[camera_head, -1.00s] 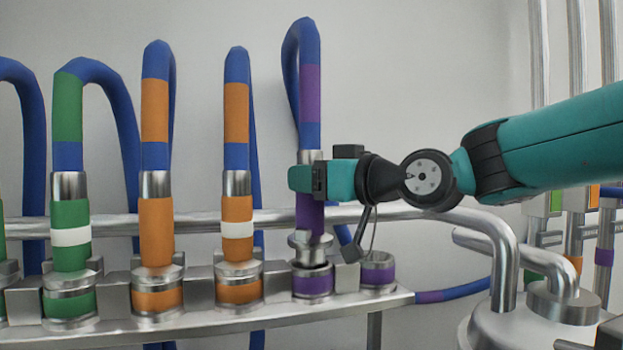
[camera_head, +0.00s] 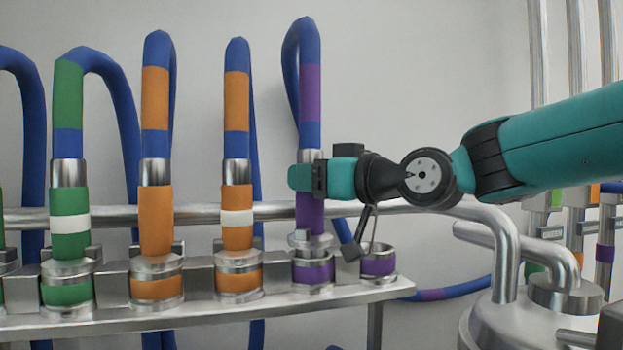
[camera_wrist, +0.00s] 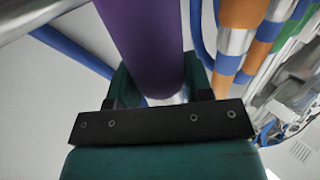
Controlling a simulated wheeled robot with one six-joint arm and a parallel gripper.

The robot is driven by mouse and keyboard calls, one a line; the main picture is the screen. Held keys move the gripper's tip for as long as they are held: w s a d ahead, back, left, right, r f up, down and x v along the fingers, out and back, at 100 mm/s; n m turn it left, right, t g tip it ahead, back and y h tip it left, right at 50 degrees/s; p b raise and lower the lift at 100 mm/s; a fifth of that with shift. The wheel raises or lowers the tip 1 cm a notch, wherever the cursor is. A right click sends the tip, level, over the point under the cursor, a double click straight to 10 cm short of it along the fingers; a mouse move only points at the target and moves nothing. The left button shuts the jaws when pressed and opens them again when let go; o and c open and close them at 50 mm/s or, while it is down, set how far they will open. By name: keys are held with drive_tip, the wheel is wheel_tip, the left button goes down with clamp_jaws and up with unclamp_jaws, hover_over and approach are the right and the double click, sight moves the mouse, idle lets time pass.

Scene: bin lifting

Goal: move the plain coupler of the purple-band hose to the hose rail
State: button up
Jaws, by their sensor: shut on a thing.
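The plain purple coupler (camera_head: 310,214) hangs upright on its blue hose with a purple band (camera_head: 310,92). My gripper (camera_head: 306,178) is shut on it near its silver upper collar. The coupler's steel lower end meets the left purple-ringed socket (camera_head: 313,272) on the steel hose rail (camera_head: 205,317); I cannot tell whether it is locked there. In the wrist view the purple coupler (camera_wrist: 143,45) passes between my jaws. Another purple-ringed socket (camera_head: 379,264) to the right has no coupler in it.
Orange couplers (camera_head: 156,222) (camera_head: 237,215) and a green one with a white band (camera_head: 70,224) stand in sockets to the left. A steel pipe (camera_head: 270,212) runs behind. Bent pipes and a vessel (camera_head: 490,320) stand at the right. Open space lies above my arm.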

drive_tip(key=shift+f+b, duration=0.75)
drive_tip(key=shift+b, duration=0.35)
idle(1.1)
drive_tip(key=o, duration=1.2)
drive_tip(key=shift+c, duration=0.2)
drive_tip(key=shift+f, duration=0.1)
drive_tip(key=shift+d, duration=0.1)
drive_tip(key=b+v, duration=0.6)
drive_tip(key=v, duration=1.1)
drive_tip(key=shift+b, duration=0.3)
drive_tip(key=shift+s, duration=0.15)
